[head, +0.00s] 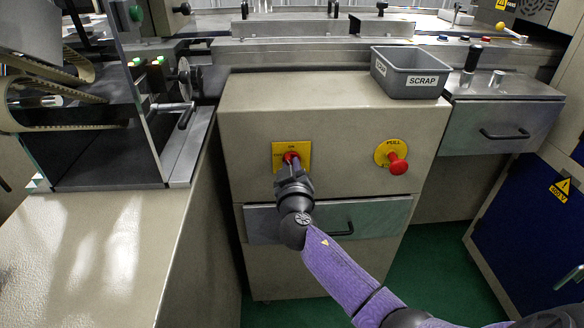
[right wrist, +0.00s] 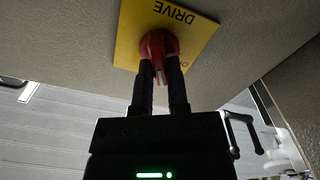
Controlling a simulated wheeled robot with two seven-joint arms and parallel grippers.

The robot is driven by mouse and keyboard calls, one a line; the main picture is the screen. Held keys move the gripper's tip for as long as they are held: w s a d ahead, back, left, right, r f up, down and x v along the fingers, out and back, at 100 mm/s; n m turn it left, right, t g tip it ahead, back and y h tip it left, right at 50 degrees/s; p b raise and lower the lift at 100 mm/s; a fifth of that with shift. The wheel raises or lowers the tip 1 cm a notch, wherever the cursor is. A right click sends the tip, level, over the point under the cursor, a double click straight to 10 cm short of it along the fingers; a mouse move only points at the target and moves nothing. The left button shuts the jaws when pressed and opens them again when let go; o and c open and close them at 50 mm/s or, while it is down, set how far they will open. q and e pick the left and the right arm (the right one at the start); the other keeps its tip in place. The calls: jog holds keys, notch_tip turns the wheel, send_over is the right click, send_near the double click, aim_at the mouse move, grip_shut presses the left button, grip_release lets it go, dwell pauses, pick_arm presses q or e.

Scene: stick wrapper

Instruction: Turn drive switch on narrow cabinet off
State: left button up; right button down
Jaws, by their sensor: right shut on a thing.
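The drive switch is a red rotary knob (head: 291,157) on a yellow plate (head: 277,150) on the front of the beige narrow cabinet (head: 338,125). In the right wrist view the red knob (right wrist: 158,44) sits on the yellow plate (right wrist: 128,44) marked DRIVE, seen upside down. My right gripper (head: 290,170) reaches up to the switch from below; in the wrist view its fingers (right wrist: 159,78) are shut on the knob's grip. The gripper hides part of the knob and plate in the head view. My left gripper is not in view.
A red PULL button (head: 397,164) on a yellow disc is right of the switch. A grey SCRAP bin (head: 410,75) stands on the cabinet top. A drawer with a dark handle (head: 341,231) is below. A glass-sided machine (head: 120,110) stands left.

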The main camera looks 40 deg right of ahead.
pick_arm(q)
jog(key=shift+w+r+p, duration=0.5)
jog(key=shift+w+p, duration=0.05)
jog(key=shift+p, duration=0.15)
pick_arm(e)
jog(key=shift+a+f+n, duration=0.1)
jog(key=shift+f+n, duration=0.05)
jog(key=shift+n, duration=3.05)
jog(key=shift+a+f+n, duration=0.1)
jog(key=shift+n, duration=3.1)
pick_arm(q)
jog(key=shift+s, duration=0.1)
pick_arm(e)
jog(key=c, duration=0.6)
grip_release()
pick_arm(q)
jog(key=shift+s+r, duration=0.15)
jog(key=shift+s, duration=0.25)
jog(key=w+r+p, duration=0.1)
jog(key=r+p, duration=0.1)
jog(key=p, duration=0.1)
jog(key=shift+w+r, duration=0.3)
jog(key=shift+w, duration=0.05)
pick_arm(e)
jog(key=v, duration=0.9)
jog(key=shift+s+a, duration=0.15)
jog(key=shift+s, duration=0.25)
